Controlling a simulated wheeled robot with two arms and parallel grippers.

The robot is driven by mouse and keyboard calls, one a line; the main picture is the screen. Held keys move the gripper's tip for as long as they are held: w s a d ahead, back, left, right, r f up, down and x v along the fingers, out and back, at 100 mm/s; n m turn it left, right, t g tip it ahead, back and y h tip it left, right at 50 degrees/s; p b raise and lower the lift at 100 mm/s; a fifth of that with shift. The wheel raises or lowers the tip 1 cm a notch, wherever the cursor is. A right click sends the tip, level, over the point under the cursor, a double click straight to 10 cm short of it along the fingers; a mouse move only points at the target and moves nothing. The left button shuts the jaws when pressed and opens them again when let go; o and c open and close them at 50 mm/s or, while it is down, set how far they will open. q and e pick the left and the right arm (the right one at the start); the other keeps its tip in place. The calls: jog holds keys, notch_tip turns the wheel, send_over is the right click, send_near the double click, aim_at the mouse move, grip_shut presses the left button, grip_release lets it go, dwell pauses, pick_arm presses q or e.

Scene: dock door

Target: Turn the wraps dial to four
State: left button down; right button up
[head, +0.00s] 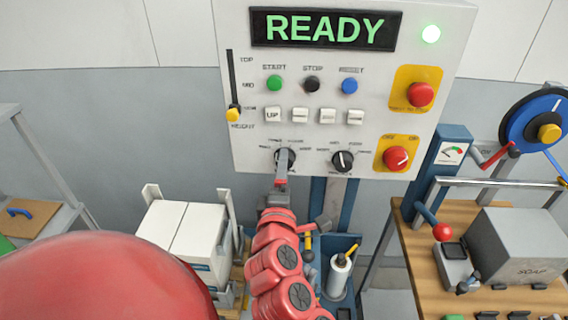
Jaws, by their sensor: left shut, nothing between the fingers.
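Two black dials sit in the bottom row of the grey control panel (240,150). The left dial (292,156) is mostly hidden behind my left gripper (284,160). The right dial (343,160) is clear, with a white pointer mark. Their lettering is too small to read, so I cannot tell which is marked wraps or the setting. My left gripper is shut, its fingertips in front of the left dial; touching or just short of it, I cannot tell. My right gripper is not in view.
Above are START, STOP and RESET buttons (312,84), white keys (327,115), a yellow-tipped slider (233,114) and a READY display (325,29). A red emergency button (421,94) and a red rotary switch (397,158) sit right. White boxes (184,228) stand below; a wooden bench (420,255) is right.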

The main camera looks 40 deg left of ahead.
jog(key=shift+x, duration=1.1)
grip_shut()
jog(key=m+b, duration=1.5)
jog(key=b, duration=0.4)
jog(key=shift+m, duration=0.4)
